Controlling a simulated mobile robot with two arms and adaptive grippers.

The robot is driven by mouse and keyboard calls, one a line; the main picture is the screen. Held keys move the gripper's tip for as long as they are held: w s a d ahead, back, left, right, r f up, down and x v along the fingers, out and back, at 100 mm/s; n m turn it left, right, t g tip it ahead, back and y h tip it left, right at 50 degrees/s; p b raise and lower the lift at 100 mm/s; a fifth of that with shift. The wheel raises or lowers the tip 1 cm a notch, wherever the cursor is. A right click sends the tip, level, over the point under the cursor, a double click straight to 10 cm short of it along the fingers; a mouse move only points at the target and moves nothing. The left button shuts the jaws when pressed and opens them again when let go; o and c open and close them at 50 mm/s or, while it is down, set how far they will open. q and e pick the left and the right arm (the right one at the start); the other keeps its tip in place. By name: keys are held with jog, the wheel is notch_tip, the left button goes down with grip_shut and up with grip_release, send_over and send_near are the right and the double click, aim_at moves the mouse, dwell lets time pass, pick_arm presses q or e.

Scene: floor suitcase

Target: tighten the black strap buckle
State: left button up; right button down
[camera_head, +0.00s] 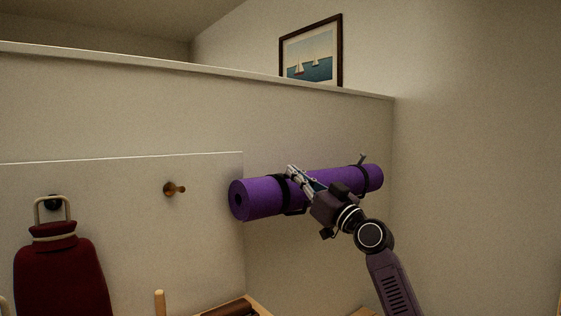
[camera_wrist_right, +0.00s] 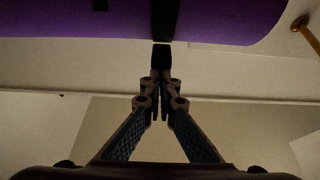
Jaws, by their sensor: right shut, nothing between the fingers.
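A purple rolled mat (camera_head: 258,197) is held level against the wall in the head view, with two black straps around it. The left strap (camera_head: 295,211) is partly hidden by my right gripper (camera_head: 292,171), which reaches across the roll from the right. The right strap (camera_head: 361,187) is near the roll's far end. In the right wrist view, a black strap (camera_wrist_right: 165,18) crosses the purple roll (camera_wrist_right: 230,20), and a dark tab (camera_wrist_right: 161,55) hangs below it just beyond my shut, empty fingertips. I cannot tell whether they touch. My left gripper is out of view.
A wooden peg (camera_head: 174,189) sticks out of the wall left of the roll. A wooden-edged item (camera_head: 240,306) shows at the bottom. A framed boat picture (camera_head: 311,56) hangs above the ledge.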

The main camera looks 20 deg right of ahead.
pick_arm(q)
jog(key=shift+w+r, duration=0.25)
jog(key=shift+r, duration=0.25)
pick_arm(e)
jog(key=shift+f, duration=0.1)
jog(key=shift+s+d, duration=0.1)
jog(key=v, duration=1.2)
